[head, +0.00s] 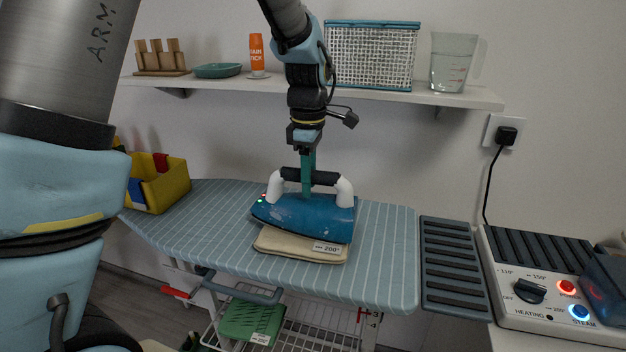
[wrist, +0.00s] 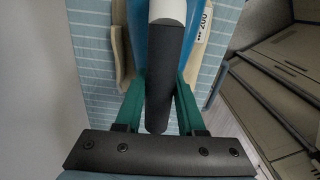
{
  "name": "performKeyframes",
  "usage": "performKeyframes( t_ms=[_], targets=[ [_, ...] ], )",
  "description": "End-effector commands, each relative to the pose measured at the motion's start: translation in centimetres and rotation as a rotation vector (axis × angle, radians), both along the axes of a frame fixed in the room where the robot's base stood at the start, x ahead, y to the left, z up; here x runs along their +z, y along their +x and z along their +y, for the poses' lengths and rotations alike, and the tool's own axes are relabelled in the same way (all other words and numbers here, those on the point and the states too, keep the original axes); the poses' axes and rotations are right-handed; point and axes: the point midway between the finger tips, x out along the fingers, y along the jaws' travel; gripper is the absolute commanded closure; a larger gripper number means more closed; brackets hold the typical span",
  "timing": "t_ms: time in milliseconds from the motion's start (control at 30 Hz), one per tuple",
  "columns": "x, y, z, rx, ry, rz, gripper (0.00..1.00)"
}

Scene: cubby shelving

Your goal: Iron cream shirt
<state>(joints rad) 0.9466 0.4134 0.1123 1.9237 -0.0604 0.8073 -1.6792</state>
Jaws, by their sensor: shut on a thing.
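The folded cream shirt (head: 290,246) lies on the blue striped ironing board (head: 385,248), with a label reading 200° at its front right. The blue iron (head: 310,215) is over the shirt and covers its back part; it looks to rest on it. My gripper (head: 308,180) is shut on the iron's dark handle from above. In the wrist view the green fingers (wrist: 161,108) stand on both sides of the handle (wrist: 165,70). The shirt's cream edge (wrist: 122,45) and the label (wrist: 201,25) show beside the iron.
The ribbed iron rest (head: 453,265) and the control station (head: 545,290) with lit red and blue buttons stand at the right. A yellow bin (head: 160,185) is at the left. A green folded cloth (head: 252,320) lies on the rack below. A wall shelf (head: 460,95) holds several items above.

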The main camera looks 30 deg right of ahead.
Motion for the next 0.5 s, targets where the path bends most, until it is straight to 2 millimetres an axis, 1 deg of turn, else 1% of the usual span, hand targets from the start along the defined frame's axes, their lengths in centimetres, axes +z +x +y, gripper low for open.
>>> performKeyframes(
  t_ms=[500],
  targets=[
    [0.2, 1.1, 1.2, 0.001, -0.002, -0.002, 1.00]
  ],
)
